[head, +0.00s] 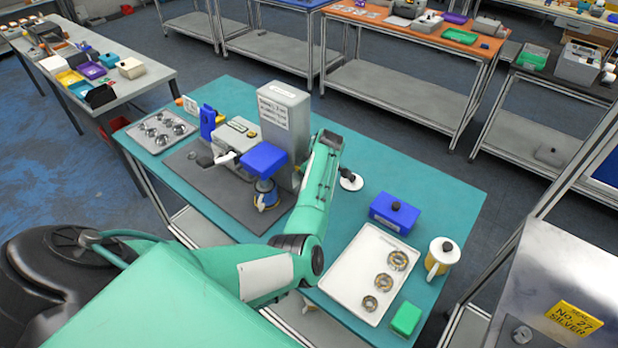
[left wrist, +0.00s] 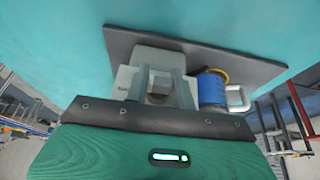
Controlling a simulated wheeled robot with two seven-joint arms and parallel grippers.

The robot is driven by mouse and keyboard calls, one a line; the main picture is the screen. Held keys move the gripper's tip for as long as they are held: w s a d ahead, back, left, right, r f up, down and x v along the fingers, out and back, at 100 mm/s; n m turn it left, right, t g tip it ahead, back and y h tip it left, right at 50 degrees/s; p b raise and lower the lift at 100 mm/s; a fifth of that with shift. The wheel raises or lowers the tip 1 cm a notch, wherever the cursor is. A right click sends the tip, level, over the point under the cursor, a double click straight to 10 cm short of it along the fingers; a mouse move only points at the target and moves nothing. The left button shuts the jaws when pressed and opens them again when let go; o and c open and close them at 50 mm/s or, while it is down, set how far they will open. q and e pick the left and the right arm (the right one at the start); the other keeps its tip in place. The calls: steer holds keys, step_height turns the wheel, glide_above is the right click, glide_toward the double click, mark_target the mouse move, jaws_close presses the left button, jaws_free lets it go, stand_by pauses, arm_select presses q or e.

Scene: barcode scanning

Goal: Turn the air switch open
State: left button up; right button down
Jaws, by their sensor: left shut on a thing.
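A grey machine with a tall labelled box (head: 285,120) stands on a dark mat (head: 195,185) on the teal table. My left arm comes in from the left and reaches up beside the tall box. A blue cylinder (left wrist: 212,91) with a handle is just right of the fingers. My right gripper is not in view.
A blue block (head: 263,157) is at the machine's front. A tray (head: 345,285) with metal rings, a blue box (head: 395,213), a white mug (head: 441,255) and a green box (head: 405,318) stand at right. The table's far right corner is clear.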

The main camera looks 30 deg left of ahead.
arm_select(q)
steer(key=shift+a, duration=0.1)
stand_by(0.5)
steer(key=o, duration=1)
steer(key=shift+d+r+b, duration=0.2)
steer(key=shift+r+b, duration=0.1)
steer(key=shift+r, duration=0.05)
steer(key=b+v, duration=0.2)
steer(key=v, duration=0.4)
steer(key=b+v, duration=0.2)
steer(key=v, duration=0.5)
steer(key=shift+w+a, duration=0.15)
steer(key=shift+w, duration=0.1)
